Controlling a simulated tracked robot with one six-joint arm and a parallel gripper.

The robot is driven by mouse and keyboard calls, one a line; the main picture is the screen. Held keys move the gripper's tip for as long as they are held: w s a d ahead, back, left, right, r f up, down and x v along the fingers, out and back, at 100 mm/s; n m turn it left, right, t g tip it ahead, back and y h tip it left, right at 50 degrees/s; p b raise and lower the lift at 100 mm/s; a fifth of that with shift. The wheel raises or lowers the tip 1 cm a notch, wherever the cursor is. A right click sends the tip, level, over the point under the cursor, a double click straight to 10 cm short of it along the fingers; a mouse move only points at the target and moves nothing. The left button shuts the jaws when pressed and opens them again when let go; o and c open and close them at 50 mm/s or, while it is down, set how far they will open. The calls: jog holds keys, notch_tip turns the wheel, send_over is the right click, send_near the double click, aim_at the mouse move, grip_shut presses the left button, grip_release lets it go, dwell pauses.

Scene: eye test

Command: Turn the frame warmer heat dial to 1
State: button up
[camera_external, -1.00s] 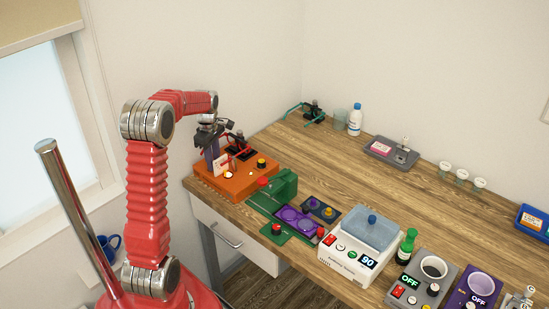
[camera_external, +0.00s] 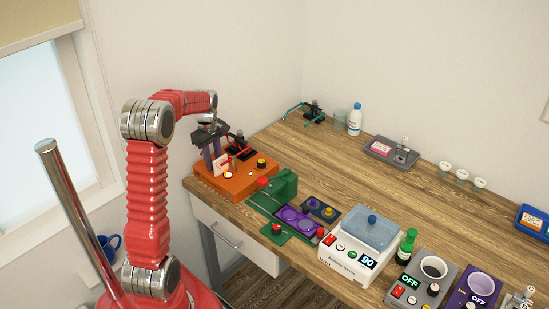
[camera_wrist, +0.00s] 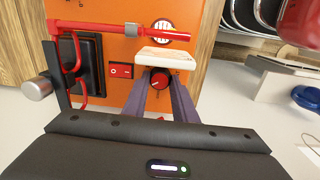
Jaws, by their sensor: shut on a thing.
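The frame warmer is an orange box (camera_external: 240,187) at the left end of the bench, and its orange face (camera_wrist: 115,70) fills the middle of the wrist view. I cannot read a number at the dial.
A red rod (camera_wrist: 95,27) and a red rocker switch (camera_wrist: 120,71) are close to the dial. A green device (camera_external: 284,186) stands right of the box. A white unit reading 90 (camera_external: 350,255) stands further right.

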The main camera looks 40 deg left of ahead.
aim_at(213, 162)
jog(key=o, duration=1)
jog(key=shift+o, duration=0.2)
jog(key=shift+r, duration=0.1)
notch_tip(213, 162, up, 14)
jog(key=shift+s+f, duration=0.2)
jog(key=s+d+f+m+t, duration=0.1)
jog(key=s+d+m, duration=0.5)
jog(key=d, duration=0.3)
jog(key=s+d+f+m+t, duration=0.1)
jog(key=s+d+m, duration=0.4)
jog(key=d, duration=0.5)
jog(key=s+d+m+t, duration=0.3)
jog(key=s+d+m, duration=0.3)
jog(key=d, duration=0.3)
jog(key=shift+s+d+f+m, duration=0.3)
jog(key=shift+s+d+f, duration=0.1)
jog(key=shift+s, duration=0.35)
